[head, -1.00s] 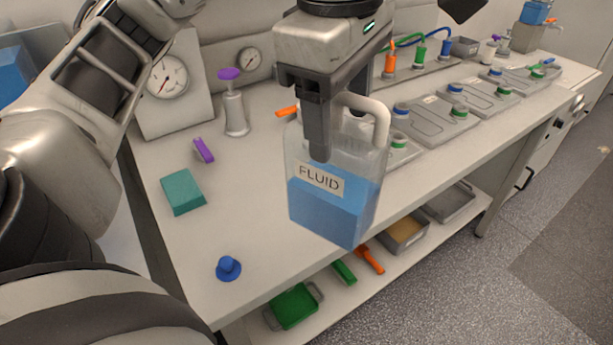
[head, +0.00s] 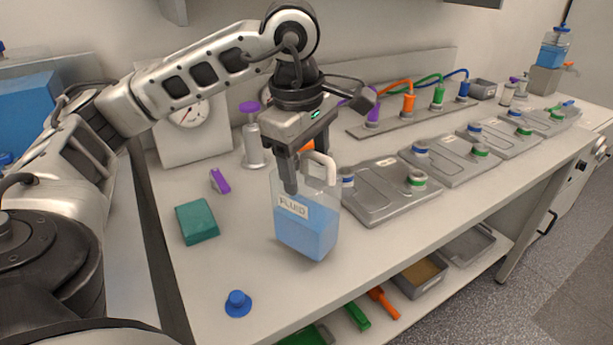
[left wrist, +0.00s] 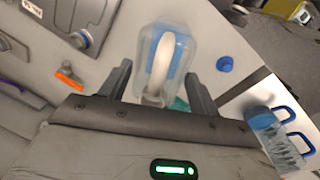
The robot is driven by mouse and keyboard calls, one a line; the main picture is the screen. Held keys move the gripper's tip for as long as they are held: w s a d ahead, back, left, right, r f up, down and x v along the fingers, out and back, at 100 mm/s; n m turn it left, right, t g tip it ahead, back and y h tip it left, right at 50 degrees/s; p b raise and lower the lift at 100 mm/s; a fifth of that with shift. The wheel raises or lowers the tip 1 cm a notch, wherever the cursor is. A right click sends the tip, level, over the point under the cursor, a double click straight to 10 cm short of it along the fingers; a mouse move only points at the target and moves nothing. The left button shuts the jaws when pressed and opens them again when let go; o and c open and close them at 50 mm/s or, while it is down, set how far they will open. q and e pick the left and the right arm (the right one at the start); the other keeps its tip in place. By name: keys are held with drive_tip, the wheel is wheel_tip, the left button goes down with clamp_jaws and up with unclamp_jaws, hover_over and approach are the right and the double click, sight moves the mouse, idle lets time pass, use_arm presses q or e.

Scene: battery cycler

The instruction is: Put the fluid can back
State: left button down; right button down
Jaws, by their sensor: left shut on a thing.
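The fluid can (head: 306,232) is a clear jug with blue liquid, a FLUID label and a pale handle. My left gripper (head: 307,172) points down and is shut on the can at its handle. The can is upright over the near part of the bench; I cannot tell whether its base touches the top. In the left wrist view the can (left wrist: 178,52) and its handle show between the fingers (left wrist: 158,88). A blue cap (head: 237,303) stands on the bench near the front edge, apart from the can. My right gripper is not in view.
A teal block (head: 197,222), a purple piece (head: 220,181) and a purple-topped pump (head: 253,140) are left of the can. Grey battery plates (head: 383,190) lie to its right. A gauge box (head: 190,135) stands behind. Bench top between block and can is clear.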

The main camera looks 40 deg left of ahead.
use_arm(q)
wheel_tip(320, 180, down, 2)
drive_tip(key=shift+f, duration=0.25)
drive_tip(key=c, duration=0.8)
unclamp_jaws()
drive_tip(key=shift+f, duration=0.15)
drive_tip(key=o, duration=0.4)
drive_tip(key=shift+o, duration=0.2)
